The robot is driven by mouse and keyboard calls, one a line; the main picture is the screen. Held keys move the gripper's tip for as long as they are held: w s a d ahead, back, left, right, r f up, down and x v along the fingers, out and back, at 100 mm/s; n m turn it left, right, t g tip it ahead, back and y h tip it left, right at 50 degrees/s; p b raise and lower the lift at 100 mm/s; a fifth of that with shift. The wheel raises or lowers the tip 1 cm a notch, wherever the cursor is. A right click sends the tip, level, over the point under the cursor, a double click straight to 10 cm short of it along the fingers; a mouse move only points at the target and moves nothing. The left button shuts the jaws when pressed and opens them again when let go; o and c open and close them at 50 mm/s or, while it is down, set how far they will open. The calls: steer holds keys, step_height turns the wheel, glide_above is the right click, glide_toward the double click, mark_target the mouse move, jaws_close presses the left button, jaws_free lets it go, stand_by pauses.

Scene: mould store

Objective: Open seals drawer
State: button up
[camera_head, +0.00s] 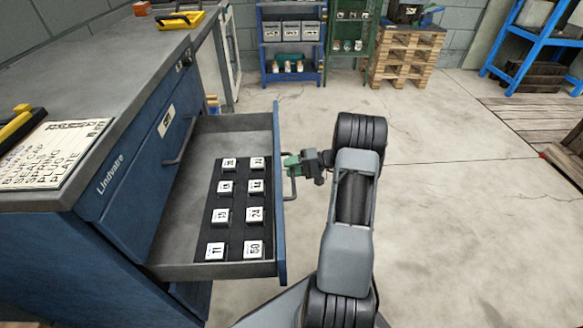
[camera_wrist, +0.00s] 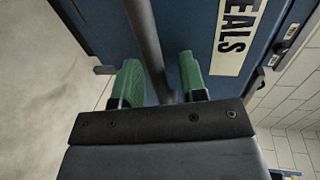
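The seals drawer is pulled well out of the blue cabinet; its grey side wall (camera_head: 240,121) and blue front (camera_head: 279,200) show in the head view. My gripper (camera_head: 293,164) is at the handle (camera_head: 291,185) on the outside of the drawer front. In the wrist view, the dark handle bar (camera_wrist: 147,45) runs between the green fingers of my gripper (camera_wrist: 163,80). Narrow gaps show beside the bar, so the fingers look open around it. A white label (camera_wrist: 238,38) reading "EALS", its first letter cut off, is on the blue front.
Several white numbered blocks (camera_head: 224,215) sit in a black insert inside the drawer. A closed drawer with a handle (camera_head: 178,143) is in the cabinet behind. The worktop (camera_head: 110,75) holds a printed board (camera_head: 55,150). Open floor (camera_head: 450,200) lies to the right.

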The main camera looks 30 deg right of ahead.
steer(key=p+v, duration=0.3)
steer(key=v, duration=1.1)
steer(key=shift+w, duration=0.1)
steer(key=a+r+n+g+h+p, duration=0.1)
steer(key=a+r+g+h+p, duration=0.15)
steer(key=a+r+p, duration=0.65)
steer(key=a+r+n+g+h+p, duration=0.15)
steer(key=a+r+g+p, duration=0.4)
steer(key=r, duration=0.75)
steer(key=s+a+r+n+t+h+p, duration=0.1)
steer(key=s+a+r+h+p, duration=0.4)
steer(key=r, duration=0.6)
steer(key=s+a+r+n+t+h+p, duration=0.2)
steer(key=s+a+r+t+h+p, duration=0.1)
steer(key=s+a+r+p, duration=0.5)
step_height(320, 180, up, 4)
steer(key=a+h+p, duration=0.1)
steer(key=a+p, duration=0.1)
steer(key=p, duration=0.1)
steer(key=shift+a+f+h, duration=0.15)
steer(key=shift+a+h, duration=0.2)
steer(key=shift+h, duration=0.05)
steer(key=shift+a, duration=0.1)
